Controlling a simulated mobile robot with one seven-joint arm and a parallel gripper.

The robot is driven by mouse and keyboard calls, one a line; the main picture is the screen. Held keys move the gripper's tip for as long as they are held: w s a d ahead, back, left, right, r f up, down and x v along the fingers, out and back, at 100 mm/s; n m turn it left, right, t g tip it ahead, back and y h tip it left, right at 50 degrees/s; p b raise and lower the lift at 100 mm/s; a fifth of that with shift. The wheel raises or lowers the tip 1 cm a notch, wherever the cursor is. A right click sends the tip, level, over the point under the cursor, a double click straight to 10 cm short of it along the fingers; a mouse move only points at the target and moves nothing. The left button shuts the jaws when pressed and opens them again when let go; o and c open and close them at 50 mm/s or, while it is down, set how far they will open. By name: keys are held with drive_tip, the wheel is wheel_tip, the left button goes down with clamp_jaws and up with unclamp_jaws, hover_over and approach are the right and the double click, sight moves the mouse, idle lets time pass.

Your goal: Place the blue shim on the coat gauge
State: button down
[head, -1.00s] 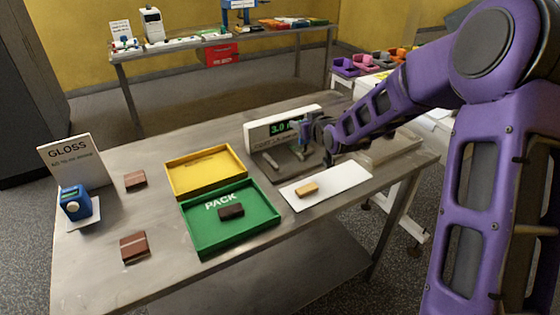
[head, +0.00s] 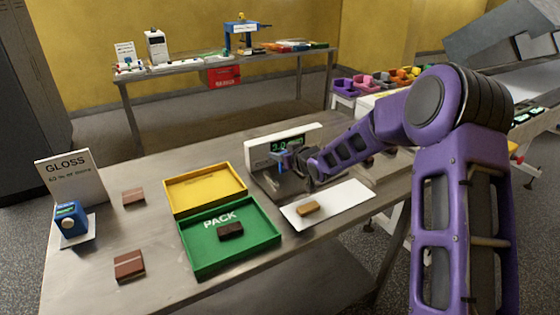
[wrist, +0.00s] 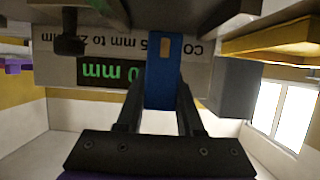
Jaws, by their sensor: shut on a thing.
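The blue shim (wrist: 160,75) is a flat blue strip with a small light slot, gripped between the two fingers of my gripper (wrist: 158,100) in the wrist view. In the head view my gripper (head: 286,160) is in front of the coat gauge. The coat gauge (head: 312,134) has a pale upright panel with a green lit readout and a grey base. In the wrist view the gauge's panel (wrist: 205,75) is behind the shim, with "0 mm" legible. I cannot tell whether the shim touches the gauge; my wrist hides part of its base.
A white mat (head: 345,203) with a tan bar (head: 308,209) lies in front of the gauge. A green PACK tray (head: 255,245) holds a dark bar, with a yellow tray (head: 172,200) behind. Two brown bars and a GLOSS sign (head: 70,182) are at left.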

drive_tip(key=shift+f, duration=0.8)
drive_tip(key=shift+f, duration=0.15)
drive_tip(key=c, duration=0.5)
unclamp_jaws()
drive_tip(key=shift+c, duration=0.2)
drive_tip(key=shift+s+d+r, duration=0.1)
drive_tip(key=shift+r, duration=0.2)
drive_tip(key=p+v, duration=0.1)
drive_tip(key=v, duration=1)
drive_tip(key=shift+s, duration=0.3)
